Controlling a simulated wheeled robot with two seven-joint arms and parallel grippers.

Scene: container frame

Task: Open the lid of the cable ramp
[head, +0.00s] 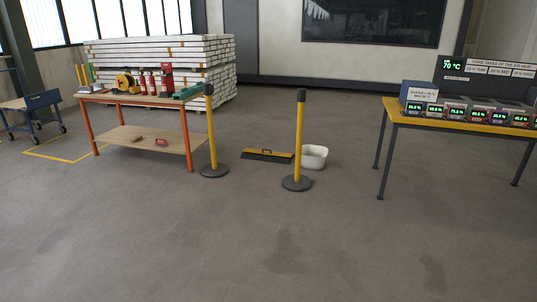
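A low black and yellow piece, which appears to be the cable ramp (267,156), lies on the floor near the middle of the head view. Its top strip is yellow and its front side is black. A small dark detail shows on the yellow strip. The yellow strip, likely the lid, looks closed down on the black base, but it is too small to be sure. It lies between two yellow posts. Neither of my grippers is in view.
Yellow posts with round dark bases stand left (212,138) and right (298,145) of the ramp. A white bin (314,157) is behind the right post. A workbench (145,139) stands left, a yellow-topped table (460,126) right. The foreground floor is clear.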

